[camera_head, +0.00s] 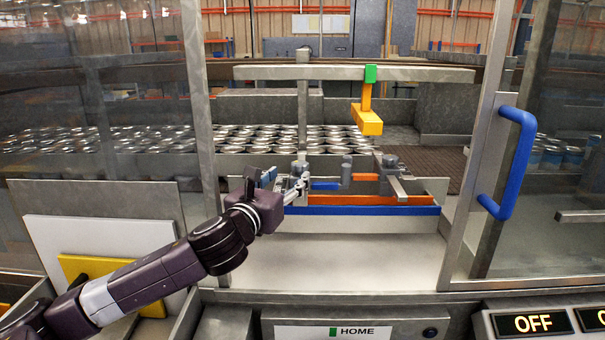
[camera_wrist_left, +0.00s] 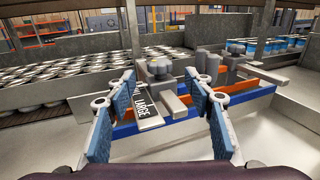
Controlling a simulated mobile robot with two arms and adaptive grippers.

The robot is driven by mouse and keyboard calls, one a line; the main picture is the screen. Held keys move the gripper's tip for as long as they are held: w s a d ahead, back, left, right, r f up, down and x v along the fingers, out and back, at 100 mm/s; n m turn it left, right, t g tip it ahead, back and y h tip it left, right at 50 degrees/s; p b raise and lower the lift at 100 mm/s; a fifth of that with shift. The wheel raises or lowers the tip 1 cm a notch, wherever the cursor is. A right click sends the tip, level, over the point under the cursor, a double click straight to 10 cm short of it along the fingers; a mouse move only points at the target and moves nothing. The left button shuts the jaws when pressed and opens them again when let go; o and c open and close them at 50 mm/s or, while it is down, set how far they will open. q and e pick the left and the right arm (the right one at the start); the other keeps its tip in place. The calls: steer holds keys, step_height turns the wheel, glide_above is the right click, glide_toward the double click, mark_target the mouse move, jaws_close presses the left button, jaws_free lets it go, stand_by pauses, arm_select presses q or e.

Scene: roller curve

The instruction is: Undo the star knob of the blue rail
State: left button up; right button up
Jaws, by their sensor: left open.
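The blue rail (camera_head: 375,210) runs along the front of the guide assembly, below the orange rail (camera_head: 380,200). In the left wrist view the blue rail (camera_wrist_left: 252,101) passes behind the fingers. Grey knob-like parts stand above the rails; one is near the left end (camera_wrist_left: 160,68), with another to its right (camera_wrist_left: 207,64). I cannot tell for sure which is the blue rail's star knob. My left gripper (camera_head: 297,186) is at the left end of the rails. In the wrist view its blue-padded fingers (camera_wrist_left: 160,88) are wide apart and empty, with the left knob beyond them. My right gripper is out of view.
A plate marked LARGE (camera_wrist_left: 142,100) lies just ahead of the fingers. Many cans (camera_head: 250,137) stand behind the assembly. An orange arm (camera_head: 367,121) hangs above it from a metal beam (camera_head: 420,74). A door with a blue handle (camera_head: 511,160) stands right. The front ledge (camera_head: 350,262) is clear.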

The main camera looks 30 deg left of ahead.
mark_target(297, 167)
arm_select(q)
steer(key=shift+p+x, duration=1.05)
steer(key=shift+x, duration=2.55)
steer(key=shift+c, duration=1.5)
steer(key=c, duration=0.9)
steer(key=shift+o, duration=0.2)
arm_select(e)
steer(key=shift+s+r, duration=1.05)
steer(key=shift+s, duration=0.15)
arm_select(q)
steer(key=shift+r, duration=0.1)
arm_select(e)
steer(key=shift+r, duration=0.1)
